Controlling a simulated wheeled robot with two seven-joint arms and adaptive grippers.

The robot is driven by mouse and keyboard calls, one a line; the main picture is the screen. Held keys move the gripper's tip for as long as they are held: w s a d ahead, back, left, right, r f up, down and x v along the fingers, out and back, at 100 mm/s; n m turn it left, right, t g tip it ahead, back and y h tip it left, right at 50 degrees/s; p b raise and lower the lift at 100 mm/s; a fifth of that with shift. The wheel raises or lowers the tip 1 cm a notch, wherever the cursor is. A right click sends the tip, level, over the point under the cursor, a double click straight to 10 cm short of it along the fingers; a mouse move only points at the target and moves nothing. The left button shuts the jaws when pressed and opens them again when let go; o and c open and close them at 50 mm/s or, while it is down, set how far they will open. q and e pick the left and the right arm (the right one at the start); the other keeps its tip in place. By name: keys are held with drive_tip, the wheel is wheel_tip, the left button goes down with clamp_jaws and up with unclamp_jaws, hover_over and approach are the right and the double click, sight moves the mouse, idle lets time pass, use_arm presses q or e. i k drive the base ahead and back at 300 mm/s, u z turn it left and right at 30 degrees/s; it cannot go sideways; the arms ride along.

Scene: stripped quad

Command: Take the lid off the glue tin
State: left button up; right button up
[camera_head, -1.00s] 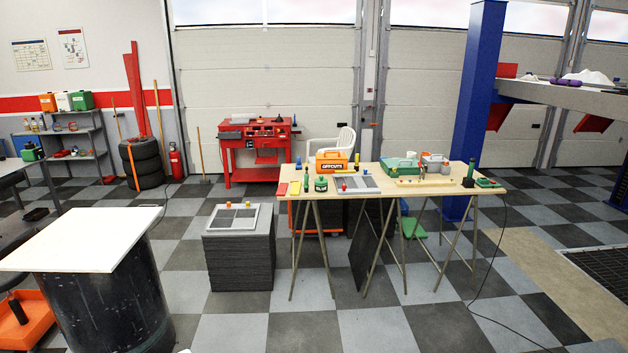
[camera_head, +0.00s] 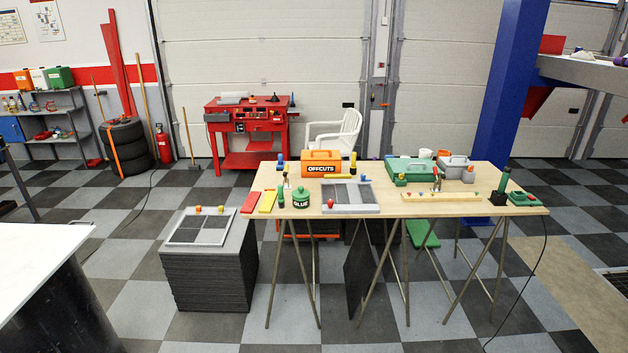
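The green glue tin (camera_head: 301,199), marked GLUE, stands upright at the front left of the wooden trestle table (camera_head: 400,207). Its green lid (camera_head: 301,189) sits on top. Neither of my grippers shows in the head view, so their state is hidden.
An orange OFFCUTS box (camera_head: 322,163) stands behind the tin, and a grey divided tray (camera_head: 374,209) lies to its right. Red and yellow flat pieces lie to its left. A stack of dark sheets (camera_head: 207,273) stands left of the table. Open checkered floor lies in front.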

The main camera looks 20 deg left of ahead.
sight(300, 194)
drive_tip(key=i, duration=1)
drive_tip(key=u, duration=2.05)
drive_tip(key=i, duration=2.75)
drive_tip(key=z, duration=1.45)
